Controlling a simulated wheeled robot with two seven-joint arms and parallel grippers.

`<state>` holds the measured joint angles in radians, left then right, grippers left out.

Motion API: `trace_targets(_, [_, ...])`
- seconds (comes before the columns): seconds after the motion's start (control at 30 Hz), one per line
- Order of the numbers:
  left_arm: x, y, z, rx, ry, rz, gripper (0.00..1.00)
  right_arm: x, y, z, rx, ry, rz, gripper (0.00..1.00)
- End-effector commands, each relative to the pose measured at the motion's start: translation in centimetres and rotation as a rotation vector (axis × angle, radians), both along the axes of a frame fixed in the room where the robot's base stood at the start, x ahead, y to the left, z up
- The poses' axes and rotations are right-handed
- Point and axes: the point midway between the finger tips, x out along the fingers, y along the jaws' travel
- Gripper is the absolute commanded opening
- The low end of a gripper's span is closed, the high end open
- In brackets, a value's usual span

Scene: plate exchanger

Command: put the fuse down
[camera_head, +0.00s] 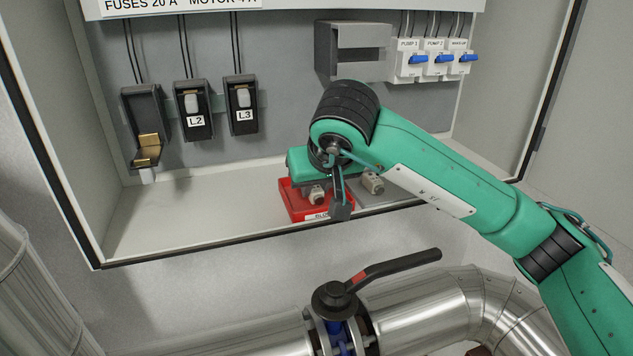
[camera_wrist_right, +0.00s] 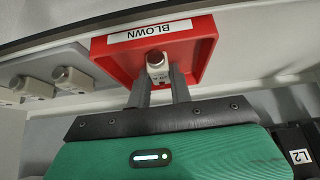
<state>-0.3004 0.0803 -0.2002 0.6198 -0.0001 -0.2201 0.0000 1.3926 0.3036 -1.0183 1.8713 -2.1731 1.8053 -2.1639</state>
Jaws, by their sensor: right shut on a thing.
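A white fuse (camera_wrist_right: 157,66) with a dark end is between the fingertips of my right gripper (camera_wrist_right: 160,84), which is shut on it. The fuse is in front of the inside of a red tray (camera_wrist_right: 193,50) labelled BLOWN; whether it touches the tray floor I cannot tell. In the head view the red tray (camera_head: 295,203) sits on the cabinet floor, with the fuse (camera_head: 317,197) at it and my arm covering part of both. My left gripper is not in view.
A grey tray (camera_wrist_right: 62,60) with several white fuses stands beside the red one. An empty fuse holder (camera_head: 147,140) hangs open at the left, next to closed holders L2 (camera_head: 193,107) and L3 (camera_head: 241,105). The cabinet floor at the left is clear. A valve handle (camera_head: 395,268) is below.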

Motion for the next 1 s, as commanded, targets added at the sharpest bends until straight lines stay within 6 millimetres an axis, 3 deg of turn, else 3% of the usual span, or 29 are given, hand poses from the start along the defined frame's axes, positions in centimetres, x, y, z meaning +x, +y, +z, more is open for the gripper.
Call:
trace_targets(0.2, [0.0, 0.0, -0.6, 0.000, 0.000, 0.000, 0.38, 0.0, 0.0, -0.4, -0.001, 0.000, -0.001, 0.00])
trace_targets(0.23, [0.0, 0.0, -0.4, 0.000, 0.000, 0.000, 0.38, 0.0, 0.0, -0.3, 0.000, 0.000, 0.000, 0.25])
trace_targets(0.33, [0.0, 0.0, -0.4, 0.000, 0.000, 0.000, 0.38, 0.0, 0.0, -0.3, 0.000, 0.001, 0.000, 0.43])
trace_targets(0.73, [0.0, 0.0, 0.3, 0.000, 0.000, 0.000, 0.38, 0.0, 0.0, 0.3, 0.000, 0.001, 0.001, 0.43])
trace_targets(1.0, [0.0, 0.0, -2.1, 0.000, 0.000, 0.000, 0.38, -2.1, -0.7, 3.1, 0.001, -0.006, -0.001, 0.43])
